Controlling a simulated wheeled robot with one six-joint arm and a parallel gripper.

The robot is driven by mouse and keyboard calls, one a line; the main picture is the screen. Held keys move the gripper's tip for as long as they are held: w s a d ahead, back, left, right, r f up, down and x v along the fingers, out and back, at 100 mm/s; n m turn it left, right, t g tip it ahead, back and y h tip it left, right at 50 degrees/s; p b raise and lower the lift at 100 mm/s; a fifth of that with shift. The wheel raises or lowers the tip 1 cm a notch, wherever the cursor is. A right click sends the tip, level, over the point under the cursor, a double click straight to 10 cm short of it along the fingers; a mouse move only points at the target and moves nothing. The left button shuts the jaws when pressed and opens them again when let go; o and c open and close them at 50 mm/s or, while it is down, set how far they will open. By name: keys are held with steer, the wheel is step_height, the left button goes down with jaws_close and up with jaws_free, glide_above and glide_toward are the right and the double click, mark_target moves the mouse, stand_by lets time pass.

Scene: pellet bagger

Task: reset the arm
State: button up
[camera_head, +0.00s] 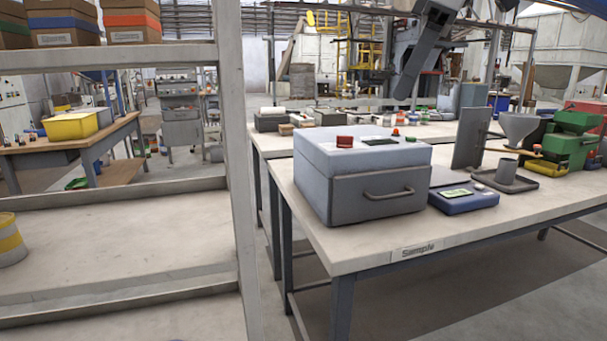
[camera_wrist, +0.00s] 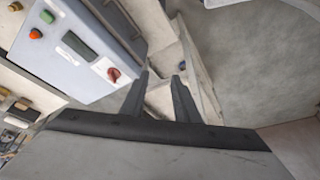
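My gripper (camera_wrist: 160,82) shows in the wrist view. Its two dark fingers stand apart with nothing held between them. A grey box-shaped machine (camera_wrist: 80,55) with a red knob, a small display and coloured buttons lies beyond the fingers to the left in that view. The same kind of machine (camera_head: 375,195) stands on the sample table in the head view, with its handled drawer front shut. My gripper's fingers cannot be clearly made out in the head view.
The sample table (camera_head: 370,255) also bears a blue scale (camera_head: 463,201), a dark upright panel (camera_head: 470,137), a grey cup on a tray (camera_head: 503,172) and a green machine (camera_head: 572,140). A pale shelf rack (camera_head: 235,150) stands close at the left, with a yellow-banded container (camera_head: 10,240).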

steer(key=s+d+f+m+t+h, duration=0.1)
steer(key=s+d+f+m, duration=0.2)
steer(key=f, duration=1.1)
steer(key=s+d+f+m+t+h, duration=0.1)
steer(key=s+d+f+m, duration=0.3)
steer(key=s+f, duration=0.5)
steer(key=s+d+f+m+t+h, duration=0.1)
steer(key=s+d+f+m, duration=0.3)
steer(key=f, duration=1.7)
steer(key=shift+s+f+m+h, duration=0.2)
steer(key=shift+s+m+h, duration=0.4)
steer(key=shift+s+m, duration=0.55)
steer(key=shift+w, duration=0.1)
